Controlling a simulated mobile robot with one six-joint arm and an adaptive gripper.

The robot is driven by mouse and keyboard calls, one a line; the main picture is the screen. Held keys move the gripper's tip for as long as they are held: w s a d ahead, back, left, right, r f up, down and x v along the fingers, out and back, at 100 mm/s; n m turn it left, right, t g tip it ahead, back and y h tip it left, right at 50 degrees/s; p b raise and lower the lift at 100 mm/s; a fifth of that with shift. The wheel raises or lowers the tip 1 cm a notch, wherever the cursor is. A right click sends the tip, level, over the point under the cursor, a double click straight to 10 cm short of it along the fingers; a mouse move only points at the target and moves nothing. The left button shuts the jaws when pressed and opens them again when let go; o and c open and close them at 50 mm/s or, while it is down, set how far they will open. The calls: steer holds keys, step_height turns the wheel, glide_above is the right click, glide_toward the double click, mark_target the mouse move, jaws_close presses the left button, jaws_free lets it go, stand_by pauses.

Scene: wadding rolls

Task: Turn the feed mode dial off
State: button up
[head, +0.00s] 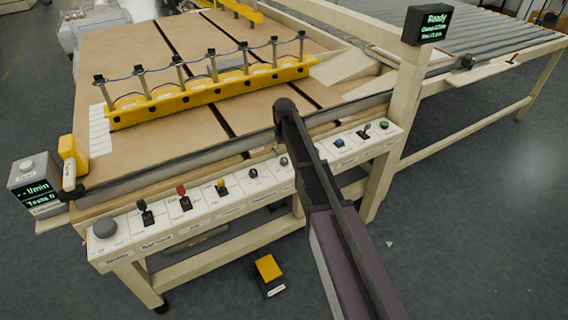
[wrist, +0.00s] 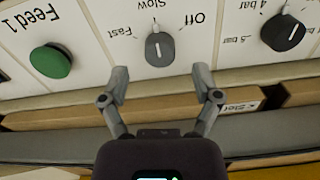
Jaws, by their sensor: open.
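The feed mode dial (wrist: 160,49) is a grey round knob with a raised grip on a white panel. In the wrist view its labels Off, Slow and Fast appear upside down around it. Its pale pointer mark faces the Slow label. My gripper (wrist: 161,74) is open, with its two grey fingers apart, one towards each side of the dial and just below it in the picture. Nothing is between the fingers, and I cannot tell whether they touch the panel. In the head view my arm covers part of the panel, and the fingers are not clear.
A green Feed 1 button (wrist: 50,61) sits left of the dial, and a dark pressure dial (wrist: 283,33) sits right of it. The control panel (head: 130,228) runs along the table's front with several switches. A yellow clamp bar (head: 200,92) lies across the table top.

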mark_target(284, 159)
steer(key=shift+f+b, duration=1.2)
steer(key=shift+f, duration=0.35)
jaws_close()
